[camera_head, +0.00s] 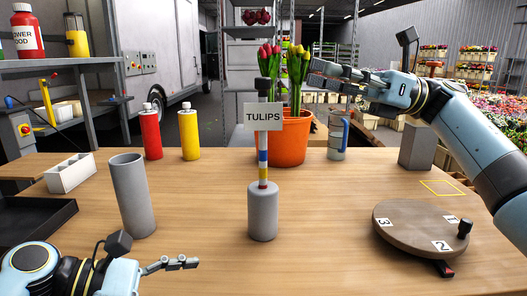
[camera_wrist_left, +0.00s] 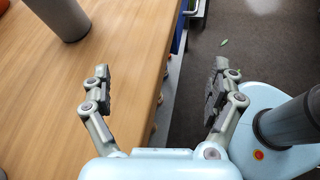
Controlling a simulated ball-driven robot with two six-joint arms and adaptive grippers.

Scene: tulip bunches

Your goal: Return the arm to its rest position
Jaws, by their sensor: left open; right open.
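My right gripper (camera_head: 316,74) is in the upper middle of the head view, its arm coming in from the right. It is open and points left, raised over the table (camera_head: 330,210), close to the yellow tulips (camera_head: 298,62) in the picture. Red tulips (camera_head: 268,58) and the yellow ones stand in an orange bucket (camera_head: 285,150). My left gripper (camera_head: 192,263) is low at the left front of the head view. In the left wrist view it (camera_wrist_left: 163,72) is open with nothing between its fingers, around the table's edge.
A TULIPS sign (camera_head: 263,116) stands before the bucket. A grey cylinder (camera_head: 132,195) stands behind my left gripper. Red (camera_head: 151,135) and yellow (camera_head: 189,135) bottles, a mug (camera_head: 338,140), a grey block (camera_head: 417,146) and a numbered turntable (camera_head: 410,228) are also on the table.

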